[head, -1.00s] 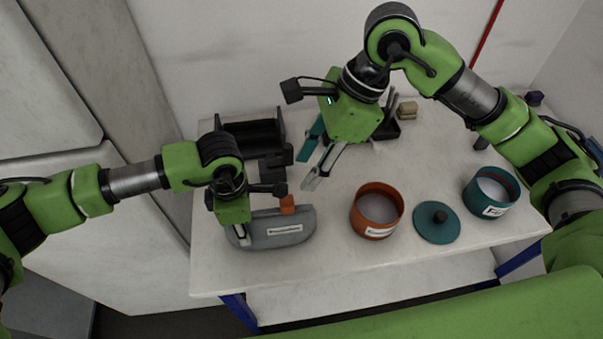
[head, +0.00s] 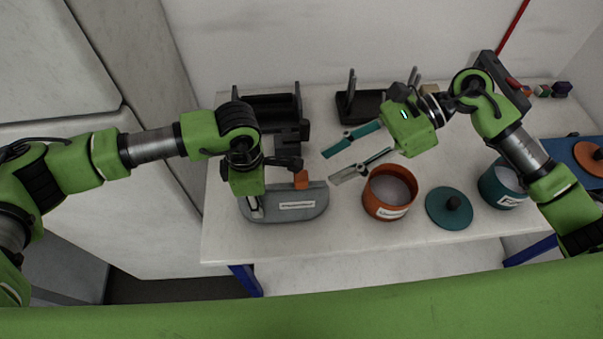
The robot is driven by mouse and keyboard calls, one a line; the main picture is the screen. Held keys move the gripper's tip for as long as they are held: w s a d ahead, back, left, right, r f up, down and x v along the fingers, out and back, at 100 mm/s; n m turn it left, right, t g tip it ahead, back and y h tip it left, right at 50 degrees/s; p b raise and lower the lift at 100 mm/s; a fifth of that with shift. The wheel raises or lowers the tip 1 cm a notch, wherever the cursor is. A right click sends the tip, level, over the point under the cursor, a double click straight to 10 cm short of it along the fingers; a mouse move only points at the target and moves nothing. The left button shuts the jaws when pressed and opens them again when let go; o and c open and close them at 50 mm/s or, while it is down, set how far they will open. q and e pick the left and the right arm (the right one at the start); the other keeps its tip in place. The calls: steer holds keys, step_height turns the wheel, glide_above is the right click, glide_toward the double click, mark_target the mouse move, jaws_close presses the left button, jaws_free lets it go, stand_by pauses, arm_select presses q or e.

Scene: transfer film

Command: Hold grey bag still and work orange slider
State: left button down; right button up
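The grey bag (head: 300,208) with a white label lies near the table's front left. The orange slider (head: 301,179) stands at its top edge, right of my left gripper. My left gripper (head: 255,207) is down at the bag's left end and appears shut on it; one finger shows against the bag and the other is hidden. My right gripper (head: 332,167) is open and empty, its two fingers spread and pointing left. It is up and right of the slider in the picture, apart from slider and bag.
An orange pot (head: 366,197) stands right of the bag. Beside it are a teal lid (head: 437,216) with a black knob and a teal pot (head: 487,193). Black holders (head: 290,107) stand at the back. A blue tray (head: 572,160) is far right.

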mark_target(300, 175)
steer(key=d+f+t+y, duration=0.2)
steer(key=d, duration=0.2)
steer(key=shift+m, duration=0.4)
steer(key=x, duration=1.2)
steer(key=shift+w+a, duration=0.2)
steer(key=shift+w, duration=0.2)
jaws_close()
